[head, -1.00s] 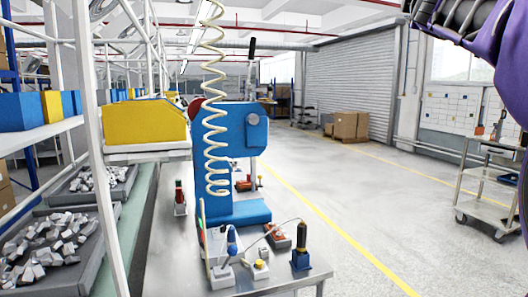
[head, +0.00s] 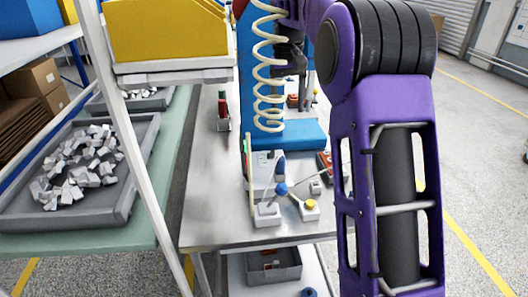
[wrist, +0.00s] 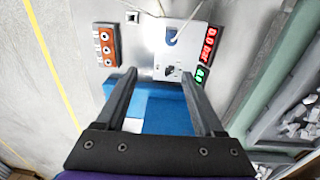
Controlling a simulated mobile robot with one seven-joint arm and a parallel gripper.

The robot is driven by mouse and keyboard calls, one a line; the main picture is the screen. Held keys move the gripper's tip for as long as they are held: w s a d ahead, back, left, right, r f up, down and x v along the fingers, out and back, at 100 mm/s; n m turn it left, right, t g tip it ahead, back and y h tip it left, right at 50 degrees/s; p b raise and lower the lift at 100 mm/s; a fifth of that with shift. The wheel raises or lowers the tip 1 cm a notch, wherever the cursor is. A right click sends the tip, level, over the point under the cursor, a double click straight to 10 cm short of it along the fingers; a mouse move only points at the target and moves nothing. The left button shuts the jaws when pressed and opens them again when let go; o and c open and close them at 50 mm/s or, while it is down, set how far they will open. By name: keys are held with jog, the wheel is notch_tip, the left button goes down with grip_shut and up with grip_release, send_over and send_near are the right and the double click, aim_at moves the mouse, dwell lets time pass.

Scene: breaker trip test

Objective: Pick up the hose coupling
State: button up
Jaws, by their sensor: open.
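A cream coiled hose (head: 268,70) hangs in front of the blue press (head: 290,135) in the head view. I cannot tell for certain which part is the hose coupling. A blue knob-like piece (head: 281,188) is over a small light-grey box on the bench, with a thin line running from it. The wrist view shows a white plate (wrist: 175,45) with a blue curved piece (wrist: 172,38) beyond the fingertips. My gripper (wrist: 158,76) is open, with nothing seen held between its fingers. The press's blue base lies below the gap. In the head view, my arm hides part of the bench.
A red display (wrist: 209,45) and an orange-red box with several round parts (wrist: 106,45) flank the plate. A yellow-topped button box (head: 310,208) stands on the bench (head: 205,190). A yellow bin (head: 165,30) and a grey tray (head: 130,185) of pale pieces are left.

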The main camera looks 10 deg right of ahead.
jog(key=a+f, duration=0.1)
jog(key=f, duration=0.1)
jog(key=b, duration=0.2)
send_near(280, 159)
jog(key=shift+g+y, duration=0.3)
jog(key=f, duration=0.3)
jog(key=w+f, duration=0.1)
jog(key=f, duration=0.1)
jog(key=shift+d+f, duration=0.2)
jog(key=shift+d, duration=0.2)
jog(key=shift+s+a+f+b, duration=0.1)
jog(key=shift+f+b, duration=0.1)
jog(key=shift+f, duration=1.2)
jog(key=shift+s+f+b, duration=0.1)
jog(key=shift+f+b, duration=0.05)
jog(key=shift+f, duration=1.25)
grip_shut()
